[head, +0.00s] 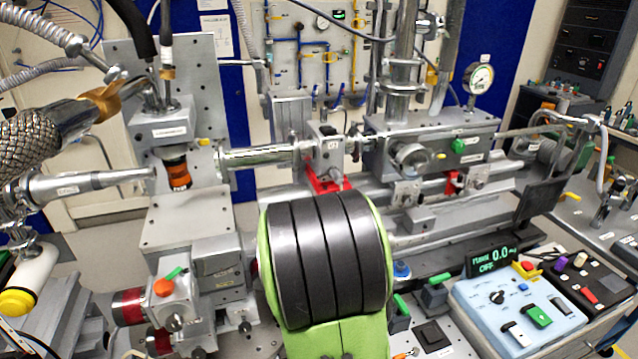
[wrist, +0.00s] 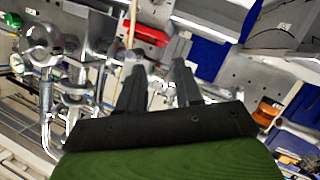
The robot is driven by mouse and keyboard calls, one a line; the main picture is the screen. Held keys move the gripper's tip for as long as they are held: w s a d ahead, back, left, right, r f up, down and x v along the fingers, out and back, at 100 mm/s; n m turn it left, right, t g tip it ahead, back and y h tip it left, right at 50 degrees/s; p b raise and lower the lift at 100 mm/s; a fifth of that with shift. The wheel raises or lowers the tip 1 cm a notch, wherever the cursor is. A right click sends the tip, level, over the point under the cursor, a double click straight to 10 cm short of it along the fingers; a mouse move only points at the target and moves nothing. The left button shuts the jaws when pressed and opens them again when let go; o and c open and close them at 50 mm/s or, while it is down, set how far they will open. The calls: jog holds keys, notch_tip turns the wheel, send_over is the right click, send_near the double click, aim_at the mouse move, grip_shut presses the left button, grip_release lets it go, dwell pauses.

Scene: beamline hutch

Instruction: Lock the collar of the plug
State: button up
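A dark round plug with an orange collar (head: 177,172) sits under a grey labelled box (head: 165,130) at the left of the head view. I cannot read whether the collar is turned to a locked position. An orange and dark part that looks like the same plug (wrist: 268,112) shows at the right edge of the wrist view. My gripper (wrist: 158,78) shows two dark fingers with a clear gap between them and nothing held. It is apart from the plug, which lies off to the right of the fingers. In the head view my own arm hides the gripper.
A polished beam tube (head: 258,157) runs right from the plug's stand to a red-based block (head: 327,180). A grey chamber (head: 435,150) stands beyond. Braided hoses (head: 30,145) crowd the left. A blue-white control box (head: 515,310) with a display lies at the lower right.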

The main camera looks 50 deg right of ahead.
jog(key=s+d+n+t+h, duration=0.1)
jog(key=d+n+t+h, duration=0.1)
jog(key=d+n+h, duration=0.3)
jog(key=n+t+y+p, duration=0.55)
jog(key=n+p, duration=0.35)
jog(key=p, duration=0.4)
send_near(322, 175)
jog(key=x, duration=0.5)
jog(key=a+x, duration=0.1)
jog(key=x, duration=0.2)
jog(key=shift+w+d+f, duration=0.15)
jog(key=shift+w, duration=0.3)
grip_shut()
